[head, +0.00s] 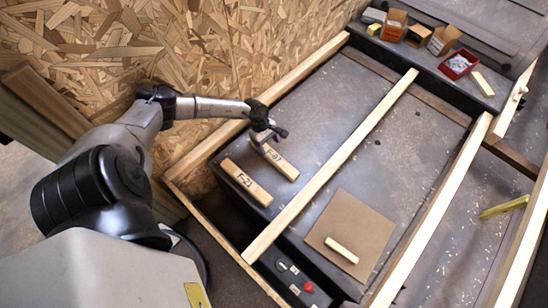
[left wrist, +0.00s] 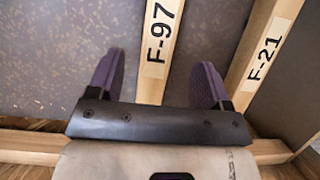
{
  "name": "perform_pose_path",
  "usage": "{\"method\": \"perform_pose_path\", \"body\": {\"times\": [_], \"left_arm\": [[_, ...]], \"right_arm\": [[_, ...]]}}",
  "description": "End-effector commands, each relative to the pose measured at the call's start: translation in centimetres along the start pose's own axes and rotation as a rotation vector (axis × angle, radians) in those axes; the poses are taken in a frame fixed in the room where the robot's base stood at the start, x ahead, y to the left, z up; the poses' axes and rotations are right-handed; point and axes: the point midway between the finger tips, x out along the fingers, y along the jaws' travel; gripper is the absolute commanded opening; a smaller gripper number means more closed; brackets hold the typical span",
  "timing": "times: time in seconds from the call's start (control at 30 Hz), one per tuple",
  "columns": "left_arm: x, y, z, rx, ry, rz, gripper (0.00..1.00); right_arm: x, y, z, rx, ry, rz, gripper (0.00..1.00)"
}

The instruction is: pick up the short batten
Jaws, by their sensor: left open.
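Two short pale battens lie side by side at the left end of the dark bench. The one marked F-21 (head: 246,183) is nearer my base, and the one marked F-97 (head: 281,163) lies just beyond it. In the left wrist view, batten F-97 (left wrist: 157,55) runs between my fingers and batten F-21 (left wrist: 262,55) lies outside the right finger. My left gripper (head: 268,136) is open over the far end of F-97; I cannot tell how high above it. A smaller pale wood piece (head: 342,250) lies on a brown square board (head: 350,219). My right gripper is not in view.
A long pale rail (head: 345,150) crosses the bench right of the battens. Small cardboard boxes (head: 394,25) and a red box (head: 458,63) stand at the back right. A chipboard wall (head: 230,50) rises behind my left arm. A red button (head: 308,286) shows at the front.

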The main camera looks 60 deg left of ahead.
Motion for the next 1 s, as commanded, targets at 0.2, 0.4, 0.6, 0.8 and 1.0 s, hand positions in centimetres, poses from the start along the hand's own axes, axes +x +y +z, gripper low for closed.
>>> {"method": "perform_pose_path", "body": {"times": [0.2, 0.4, 0.6, 0.8, 1.0], "left_arm": [[2.0, 0.0, 0.0, 0.015, -0.002, 0.001, 0.72], [3.1, 0.0, 0.0, 0.013, -0.002, 0.002, 0.72], [5.5, 0.0, 0.0, 0.013, -0.003, 0.002, 0.72], [7.5, 0.0, 0.0, 0.012, -0.002, 0.003, 0.72], [7.5, 0.0, 0.1, 0.012, -0.001, 0.003, 0.72]], "right_arm": [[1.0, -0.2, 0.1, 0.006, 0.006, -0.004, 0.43], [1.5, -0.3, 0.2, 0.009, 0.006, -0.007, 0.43], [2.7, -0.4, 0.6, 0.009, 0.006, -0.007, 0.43], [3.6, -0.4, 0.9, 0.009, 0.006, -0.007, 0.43], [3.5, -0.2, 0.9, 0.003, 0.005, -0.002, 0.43]]}}
